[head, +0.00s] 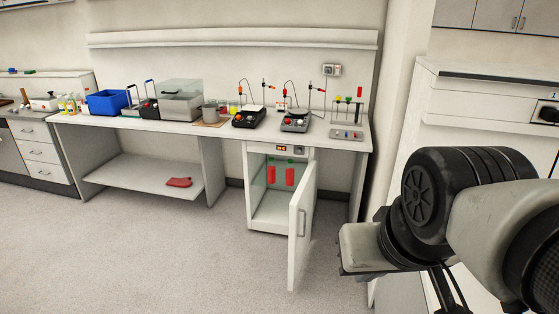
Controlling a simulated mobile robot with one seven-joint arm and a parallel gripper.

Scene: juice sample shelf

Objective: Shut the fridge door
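The small fridge (268,219) stands under the right part of the lab bench. Its white door (295,250) is wide open, hinged on the right side and swung out toward me, with a grey handle (301,222) on the face turned to the right. Two red bottles with green caps, a left one (271,174) and a right one (290,176), stand on the upper shelf inside. My arm fills the right of the head view, to the right of the door and apart from it. My gripper's fingers cannot be made out, so its opening is unclear.
The bench (150,127) carries a blue crate (108,102), a clear-lidded box (181,100), and two stirrers, one black (249,118) and one grey (295,122). A red item (179,182) lies on the low shelf. The floor (190,260) before the fridge is clear.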

